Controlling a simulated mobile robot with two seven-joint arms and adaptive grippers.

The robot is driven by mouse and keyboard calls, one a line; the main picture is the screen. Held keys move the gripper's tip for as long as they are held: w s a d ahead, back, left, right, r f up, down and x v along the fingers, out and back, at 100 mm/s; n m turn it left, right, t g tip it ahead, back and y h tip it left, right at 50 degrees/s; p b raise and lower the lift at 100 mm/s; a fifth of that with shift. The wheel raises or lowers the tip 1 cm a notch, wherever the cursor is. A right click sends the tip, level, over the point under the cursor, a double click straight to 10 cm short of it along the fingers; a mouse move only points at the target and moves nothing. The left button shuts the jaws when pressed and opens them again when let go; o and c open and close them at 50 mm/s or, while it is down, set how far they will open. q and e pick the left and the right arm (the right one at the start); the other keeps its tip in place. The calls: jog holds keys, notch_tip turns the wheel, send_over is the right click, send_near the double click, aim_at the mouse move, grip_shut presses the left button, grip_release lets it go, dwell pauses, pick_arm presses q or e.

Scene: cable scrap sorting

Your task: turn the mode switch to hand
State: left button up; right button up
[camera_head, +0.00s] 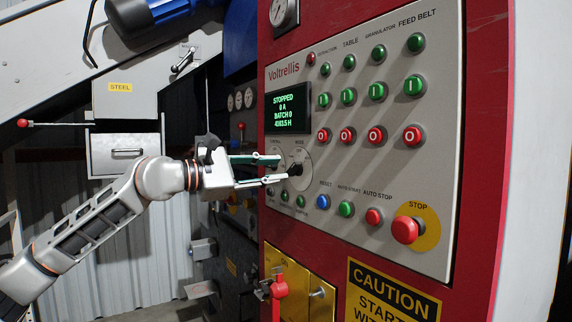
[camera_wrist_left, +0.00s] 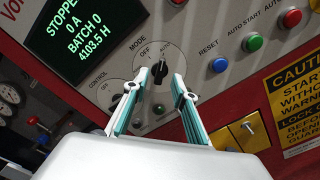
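The mode switch is a black rotary knob (camera_head: 296,168) on a round white dial, set in the grey control panel (camera_head: 340,220). In the left wrist view the knob (camera_wrist_left: 160,70) shows just beyond and between the fingertips, under the word MODE. I cannot tell whether a fingertip touches the knob. My right gripper is not in view.
A control dial (camera_wrist_left: 115,92) sits left of the mode switch, partly behind a finger. A display (camera_head: 288,107) reads STOPPED. A blue reset button (camera_head: 323,202), a row of buttons and a red stop button (camera_head: 405,230) lie nearby. A red-handled lever (camera_head: 279,290) is below.

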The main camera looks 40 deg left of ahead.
aim_at(291, 169)
pick_arm(q)
jog(key=shift+p+x, duration=0.4)
jog(key=shift+x, duration=2)
jog(key=shift+f, duration=0.1)
grip_shut()
